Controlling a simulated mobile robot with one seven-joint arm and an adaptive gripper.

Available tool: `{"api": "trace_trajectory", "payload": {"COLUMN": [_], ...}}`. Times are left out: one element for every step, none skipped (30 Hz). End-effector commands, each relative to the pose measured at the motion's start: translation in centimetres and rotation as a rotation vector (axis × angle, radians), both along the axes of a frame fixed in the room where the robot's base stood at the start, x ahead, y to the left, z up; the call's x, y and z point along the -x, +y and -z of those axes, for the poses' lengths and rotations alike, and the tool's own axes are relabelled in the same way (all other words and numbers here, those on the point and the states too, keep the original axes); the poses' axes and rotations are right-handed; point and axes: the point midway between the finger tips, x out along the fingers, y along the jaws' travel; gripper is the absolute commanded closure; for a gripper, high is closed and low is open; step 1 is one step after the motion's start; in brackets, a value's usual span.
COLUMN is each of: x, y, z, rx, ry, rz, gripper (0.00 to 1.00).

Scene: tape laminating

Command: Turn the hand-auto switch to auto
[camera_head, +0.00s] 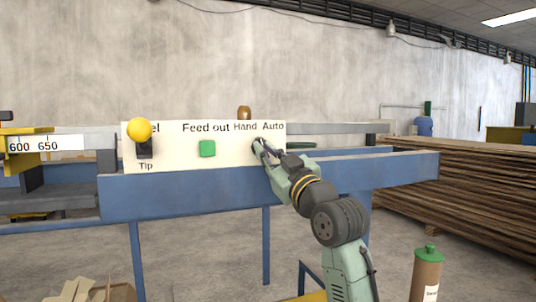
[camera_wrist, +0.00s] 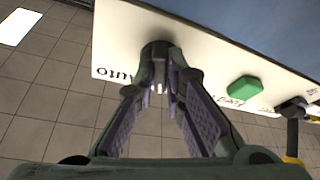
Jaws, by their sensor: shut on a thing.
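The hand-auto switch is a dark round knob (camera_wrist: 157,50) on the white control panel (camera_head: 175,155), below the words "Hand" and "Auto". In the head view my gripper (camera_head: 262,148) covers most of it. In the wrist view the fingers of my gripper (camera_wrist: 163,80) reach to the knob and are closed around it. Which way the knob points cannot be told, because the fingers hide its face.
A green button (camera_head: 207,148) under "Feed out" and a yellow ball-topped lever (camera_head: 139,130) are on the panel left of the switch. A blue beam (camera_head: 200,195) runs below the panel. Stacked boards (camera_head: 460,180) stand at right, with a brown green-topped bottle (camera_head: 426,275) in front.

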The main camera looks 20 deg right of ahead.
Motion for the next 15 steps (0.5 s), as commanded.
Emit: {"api": "trace_trajectory", "payload": {"x": [-0.07, -0.04, -0.06, -0.05, -0.05, -0.05, -0.05, -0.06, -0.05, -0.03, -0.06, -0.06, -0.07, -0.05, -0.04], "y": [0.27, 0.28, 0.36, 0.33, 0.37, 0.41, 0.44, 0.45, 0.5, 0.51, 0.56, 0.55, 0.61, 0.63, 0.64], "z": [0.11, 0.1, 0.11, 0.07, 0.05, 0.05, 0.04, 0.04, -0.01, -0.03, -0.03, -0.04, -0.03, -0.08, -0.13], "rx": [-0.043, -0.071, -0.109, -0.138, -0.167, -0.204, -0.233, -0.262, -0.299, -0.327, -0.356, -0.395, -0.423, -0.451, -0.489], "ry": [0.001, 0.002, 0.004, 0.004, 0.005, 0.007, 0.009, 0.01, 0.011, 0.013, 0.013, 0.015, 0.017, 0.017, 0.018], "rz": [-0.004, -0.005, -0.006, -0.005, -0.005, -0.004, -0.005, -0.005, -0.004, -0.003, -0.004, -0.004, -0.004, -0.004, -0.002], "gripper": [1.0, 1.0, 1.0, 1.0, 1.0, 1.0, 1.0, 1.0, 1.0, 1.0, 1.0, 1.0, 1.0, 1.0, 1.0]}}
